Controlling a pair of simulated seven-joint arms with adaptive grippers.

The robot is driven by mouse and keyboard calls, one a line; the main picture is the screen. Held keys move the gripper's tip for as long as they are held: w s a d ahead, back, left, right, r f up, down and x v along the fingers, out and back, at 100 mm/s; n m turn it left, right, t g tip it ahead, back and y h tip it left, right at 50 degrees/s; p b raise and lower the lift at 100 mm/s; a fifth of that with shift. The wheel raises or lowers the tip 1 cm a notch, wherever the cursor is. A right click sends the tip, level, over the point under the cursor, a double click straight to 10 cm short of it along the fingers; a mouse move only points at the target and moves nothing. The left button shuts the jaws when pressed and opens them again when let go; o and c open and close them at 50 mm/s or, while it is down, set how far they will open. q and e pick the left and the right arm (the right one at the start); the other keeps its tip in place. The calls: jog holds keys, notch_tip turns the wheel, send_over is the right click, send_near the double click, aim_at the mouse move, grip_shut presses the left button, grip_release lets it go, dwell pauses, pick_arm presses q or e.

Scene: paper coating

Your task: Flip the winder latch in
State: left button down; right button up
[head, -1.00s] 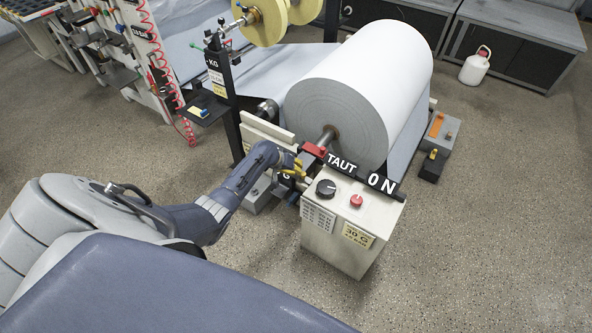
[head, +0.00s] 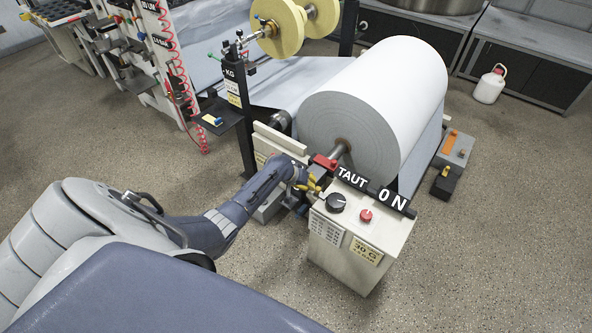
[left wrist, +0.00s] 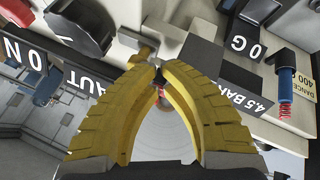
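The big white paper roll (head: 385,95) sits on its shaft, with a red latch-like block (head: 325,162) at the near shaft end. My left gripper (head: 316,187), with yellow fingers, is just in front of and below this block, left of the control box. In the left wrist view its fingertips (left wrist: 157,66) meet or nearly meet, with nothing clearly held between them. A small brass-coloured lever (left wrist: 140,52) is right beside the tips; I cannot tell if they touch. I cannot tell for sure which part is the winder latch. My right gripper is not in view.
The control box (head: 345,255) has a black knob (head: 336,202), a red button (head: 366,215) and a TAUT/ON sign (head: 372,190) close to the gripper. A post with a small shelf (head: 217,118) stands behind left. The floor in front is clear.

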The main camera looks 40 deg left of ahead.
pick_arm(q)
jog(key=a+v, duration=0.2)
jog(key=v, duration=0.9)
jog(key=shift+s+f, duration=0.2)
jog(key=shift+f, duration=0.05)
